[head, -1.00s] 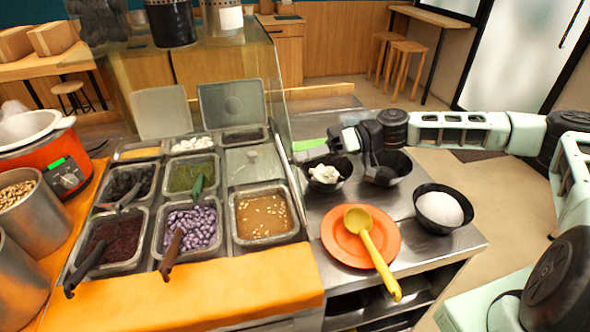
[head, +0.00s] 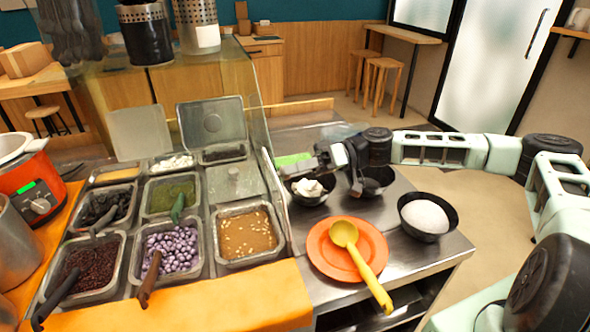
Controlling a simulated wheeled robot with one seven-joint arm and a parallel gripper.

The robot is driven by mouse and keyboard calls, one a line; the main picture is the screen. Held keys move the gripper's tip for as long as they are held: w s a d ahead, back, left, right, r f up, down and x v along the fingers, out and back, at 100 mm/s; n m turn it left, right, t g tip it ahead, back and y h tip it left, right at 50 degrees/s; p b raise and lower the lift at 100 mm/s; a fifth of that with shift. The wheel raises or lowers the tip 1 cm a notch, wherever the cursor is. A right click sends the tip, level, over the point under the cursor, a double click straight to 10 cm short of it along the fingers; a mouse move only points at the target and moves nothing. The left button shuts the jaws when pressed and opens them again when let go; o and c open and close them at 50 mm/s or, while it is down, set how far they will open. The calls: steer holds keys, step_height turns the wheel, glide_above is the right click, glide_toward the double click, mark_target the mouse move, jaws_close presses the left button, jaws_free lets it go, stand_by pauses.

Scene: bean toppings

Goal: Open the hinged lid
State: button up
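A flat metal lid (head: 235,183) with a small knob lies shut over one compartment of the topping station, behind the brown soupy tray. Two other lids stand raised at the back: a grey metal one (head: 212,121) and a paler one (head: 140,132). My gripper (head: 318,160) is to the right of the shut lid, beyond the glass panel, above the small black bowls. It is apart from the lid. Its fingers are dark, small and partly lost against the bowls, so whether they are open or shut is unclear.
A glass panel (head: 262,120) stands between the trays and my gripper. On the right counter are a bowl with white pieces (head: 310,190), a dark bowl (head: 372,183), a bowl of white contents (head: 428,216), and an orange plate (head: 325,262) with a yellow ladle (head: 362,262). Serving utensils stick out of several trays.

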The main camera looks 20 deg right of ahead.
steer(key=shift+d, duration=0.1)
steer(key=d+r+b, duration=0.2)
steer(key=d+b, duration=0.2)
steer(key=d, duration=1.3)
steer(key=shift+s, duration=0.3)
steer(key=s+a+f+g+h, duration=0.2)
steer(key=s+a+h, duration=0.15)
steer(key=a, duration=0.35)
steer(key=s+a+f+n+g+h, duration=0.1)
steer(key=s+a+f+g+h, duration=0.15)
steer(key=s+a, duration=0.3)
steer(key=s+a+f+g+h, duration=0.2)
steer(key=s+a+g+h, duration=0.1)
steer(key=a, duration=0.4)
steer(key=s+a+r+m+t+h, duration=0.1)
steer(key=s+r+t+h, duration=0.2)
steer(key=s, duration=0.5)
steer(key=s+a+r+m+t+h, duration=0.1)
steer(key=s+r+t+h, duration=0.2)
steer(key=s, duration=0.5)
steer(key=shift+a+t+h, duration=0.3)
steer(key=shift+t+h, duration=0.15)
steer(key=shift+h, duration=0.15)
steer(key=shift+s, duration=0.1)
